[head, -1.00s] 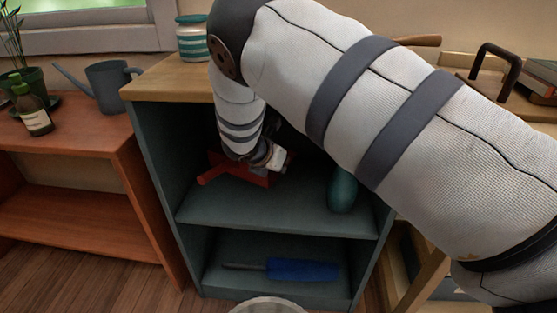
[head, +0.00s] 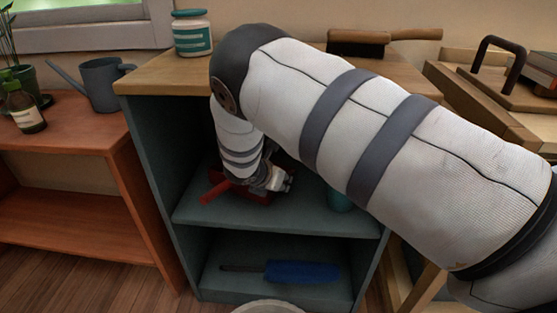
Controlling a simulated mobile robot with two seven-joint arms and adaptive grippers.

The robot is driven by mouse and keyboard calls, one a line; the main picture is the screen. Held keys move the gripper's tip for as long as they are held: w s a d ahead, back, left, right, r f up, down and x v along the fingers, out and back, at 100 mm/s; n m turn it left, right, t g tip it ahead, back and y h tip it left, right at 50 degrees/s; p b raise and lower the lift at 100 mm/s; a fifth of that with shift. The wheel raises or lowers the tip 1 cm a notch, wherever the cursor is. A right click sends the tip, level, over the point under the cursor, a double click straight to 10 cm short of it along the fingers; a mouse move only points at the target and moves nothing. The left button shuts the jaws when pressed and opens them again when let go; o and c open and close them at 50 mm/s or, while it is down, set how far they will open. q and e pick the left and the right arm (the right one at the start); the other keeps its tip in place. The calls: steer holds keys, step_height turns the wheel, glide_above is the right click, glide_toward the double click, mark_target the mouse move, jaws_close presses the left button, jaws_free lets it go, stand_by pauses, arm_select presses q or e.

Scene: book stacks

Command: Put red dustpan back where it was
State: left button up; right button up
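The red dustpan (head: 217,191) is on the middle shelf (head: 300,214) of the blue-grey shelf unit, toward its left side. Its handle points to the left and its pan is partly hidden behind my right gripper. My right gripper (head: 282,184) reaches down into that compartment and is at the dustpan, overlapping it in view. Its fingers are small and dark here, so I cannot tell whether they hold the dustpan. My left gripper is not in view.
A teal object (head: 340,199) stands on the same shelf, mostly behind my arm. A blue-handled tool (head: 300,271) lies on the lower shelf. A jar (head: 192,33) and a wooden-handled brush (head: 358,42) are on the top. A watering can (head: 103,87) stands left.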

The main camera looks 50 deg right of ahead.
steer(key=p+v, duration=0.4)
steer(key=v, duration=0.8)
steer(key=s+a+f+m+g+y, duration=0.35)
steer(key=s+f, duration=0.65)
steer(key=s, duration=0.4)
steer(key=s+a+f+m+g+y, duration=0.4)
steer(key=s+f, duration=0.5)
steer(key=s, duration=0.5)
steer(key=s+a+r+m+g, duration=0.1)
steer(key=s+m, duration=0.6)
steer(key=s, duration=0.8)
steer(key=s+a+r+m+g+y, duration=0.1)
steer(key=s+a+r+m, duration=0.2)
steer(key=s, duration=1.3)
steer(key=a+m, duration=0.2)
steer(key=m, duration=0.2)
steer(key=shift+a, duration=0.15)
steer(key=shift+r+g, duration=0.15)
steer(key=shift+g, duration=0.1)
